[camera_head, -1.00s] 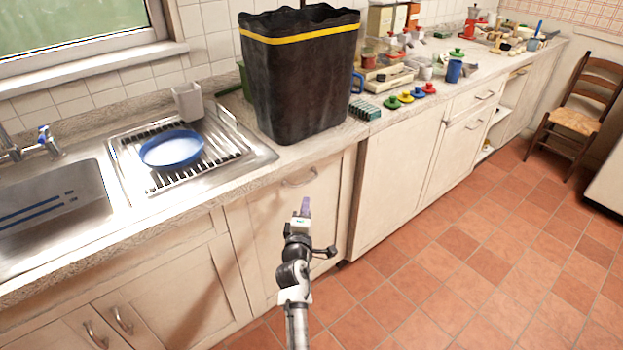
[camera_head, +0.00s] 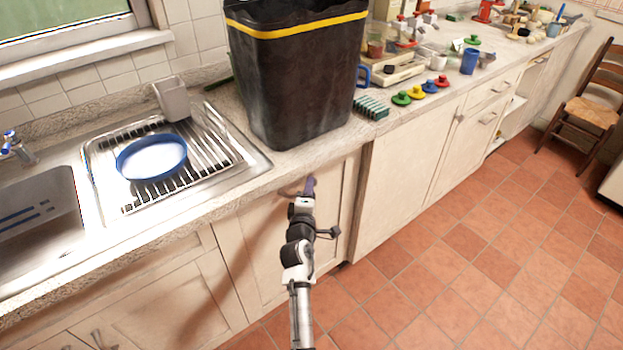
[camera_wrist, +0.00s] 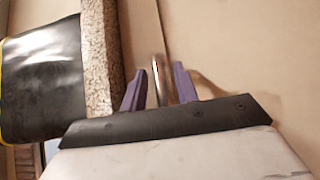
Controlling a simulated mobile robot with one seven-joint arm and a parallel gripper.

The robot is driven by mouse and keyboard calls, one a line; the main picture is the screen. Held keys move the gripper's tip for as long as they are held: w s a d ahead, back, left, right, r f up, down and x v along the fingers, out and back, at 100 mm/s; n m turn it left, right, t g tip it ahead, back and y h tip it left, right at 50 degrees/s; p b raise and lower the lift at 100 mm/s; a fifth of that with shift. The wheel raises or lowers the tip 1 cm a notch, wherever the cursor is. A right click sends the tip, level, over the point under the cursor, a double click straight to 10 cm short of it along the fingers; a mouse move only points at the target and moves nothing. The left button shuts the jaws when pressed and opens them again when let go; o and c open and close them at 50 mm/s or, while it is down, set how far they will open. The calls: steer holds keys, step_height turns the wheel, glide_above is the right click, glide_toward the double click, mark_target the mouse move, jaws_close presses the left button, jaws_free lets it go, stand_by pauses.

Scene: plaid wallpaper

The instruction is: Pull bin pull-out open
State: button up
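The bin pull-out is most likely the cream cabinet front (camera_head: 262,240) under the counter, right of the sink cupboards. It looks closed, flush with its frame. Its metal bar handle (camera_wrist: 159,82) is near the top of the front; in the head view my gripper (camera_head: 309,185) largely hides it. In the wrist view my gripper (camera_wrist: 158,90) has its two purple fingers apart, one on each side of the handle. A gap shows between the handle and each finger, so it is not gripped. How deep the handle sits between the fingers is hard to tell.
A black bin (camera_head: 298,85) with a yellow band stands on the counter directly above. The speckled counter edge (camera_wrist: 97,65) is close beside the fingers. A drying rack (camera_head: 180,165) with a blue dish is at left. Tiled floor (camera_head: 450,250) is clear at right.

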steer(key=shift+w+d, duration=0.1)
steer(key=shift+w, duration=0.4)
steer(key=shift+s, duration=0.1)
jaws_close()
